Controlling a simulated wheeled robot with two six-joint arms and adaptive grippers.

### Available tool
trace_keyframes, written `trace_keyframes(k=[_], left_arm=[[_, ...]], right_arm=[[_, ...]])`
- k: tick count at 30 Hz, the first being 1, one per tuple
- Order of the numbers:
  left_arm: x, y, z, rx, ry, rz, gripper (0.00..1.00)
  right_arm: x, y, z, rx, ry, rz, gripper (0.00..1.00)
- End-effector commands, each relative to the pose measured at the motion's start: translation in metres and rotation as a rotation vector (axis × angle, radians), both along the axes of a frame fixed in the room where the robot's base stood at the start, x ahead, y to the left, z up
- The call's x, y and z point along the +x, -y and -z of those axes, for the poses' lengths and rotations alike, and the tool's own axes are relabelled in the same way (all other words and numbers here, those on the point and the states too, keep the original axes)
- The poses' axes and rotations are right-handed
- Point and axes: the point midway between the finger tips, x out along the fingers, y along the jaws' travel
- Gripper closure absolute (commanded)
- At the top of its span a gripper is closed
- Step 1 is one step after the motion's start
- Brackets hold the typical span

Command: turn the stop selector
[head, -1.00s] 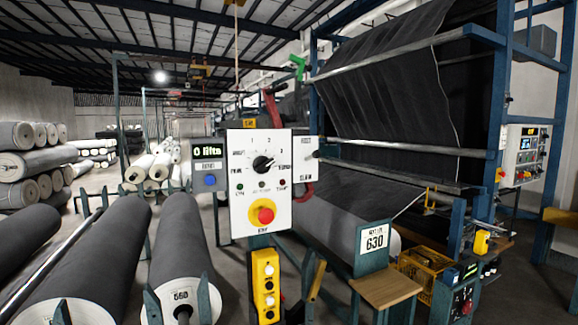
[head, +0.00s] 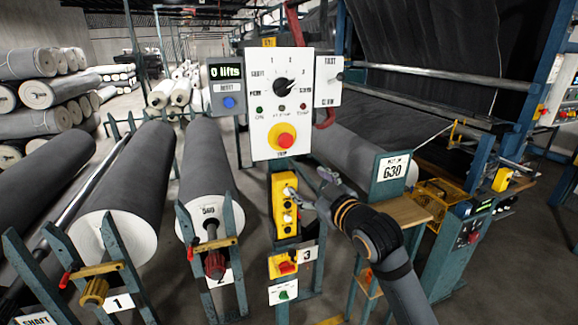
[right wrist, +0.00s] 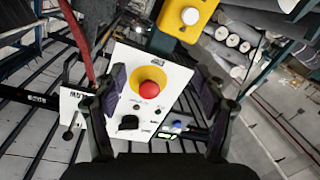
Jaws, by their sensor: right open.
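The stop selector is a black rotary knob (head: 284,88) on a white panel (head: 268,56), ringed by position labels. A light mark on it points up and to the right. The knob also shows in the right wrist view (right wrist: 128,123), below the red button, where the panel looks upside down. My right gripper (head: 306,184) is open and empty, below and right of the panel, in front of the yellow button box and apart from the knob. In the right wrist view its two fingers (right wrist: 157,78) frame the panel. My left gripper is not in view.
A red stop button (head: 286,140) on a yellow disc sits below the knob. A grey lift counter (head: 225,88) stands left of the panel, a FAST/SLOW switch plate (head: 328,78) right. The yellow button box (head: 285,206) hangs beneath. Grey rolls (head: 205,170) lie left.

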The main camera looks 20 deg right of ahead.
Motion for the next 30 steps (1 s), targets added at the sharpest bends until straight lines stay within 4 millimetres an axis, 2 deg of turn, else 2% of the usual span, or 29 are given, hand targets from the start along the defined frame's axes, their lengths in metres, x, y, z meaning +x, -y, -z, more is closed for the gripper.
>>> trace_keyframes(k=[1,3,6,7,9,16,20,24,30], left_arm=[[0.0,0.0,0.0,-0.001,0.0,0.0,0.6],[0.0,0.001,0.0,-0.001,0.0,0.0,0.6],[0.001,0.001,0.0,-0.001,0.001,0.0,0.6],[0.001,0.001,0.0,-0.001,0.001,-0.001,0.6],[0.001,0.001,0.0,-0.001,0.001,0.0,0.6],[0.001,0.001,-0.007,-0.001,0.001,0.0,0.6],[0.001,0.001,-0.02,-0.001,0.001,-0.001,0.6],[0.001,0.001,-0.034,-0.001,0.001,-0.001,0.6],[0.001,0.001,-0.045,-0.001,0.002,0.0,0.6]], right_arm=[[0.006,0.0,-0.052,-0.023,0.127,-0.02,0.28],[0.006,0.0,-0.106,-0.044,0.265,-0.044,0.28],[0.001,0.0,-0.153,-0.062,0.386,-0.063,0.28],[0.0,0.0,-0.16,-0.065,0.405,-0.066,0.28],[-0.002,0.0,-0.17,-0.067,0.431,-0.07,0.28],[0.007,-0.002,-0.177,-0.061,0.433,-0.068,0.28],[0.027,-0.008,-0.186,-0.057,0.431,-0.071,0.28],[0.057,-0.015,-0.196,-0.059,0.43,-0.07,0.28],[0.086,-0.022,-0.204,-0.064,0.428,-0.069,0.28]])
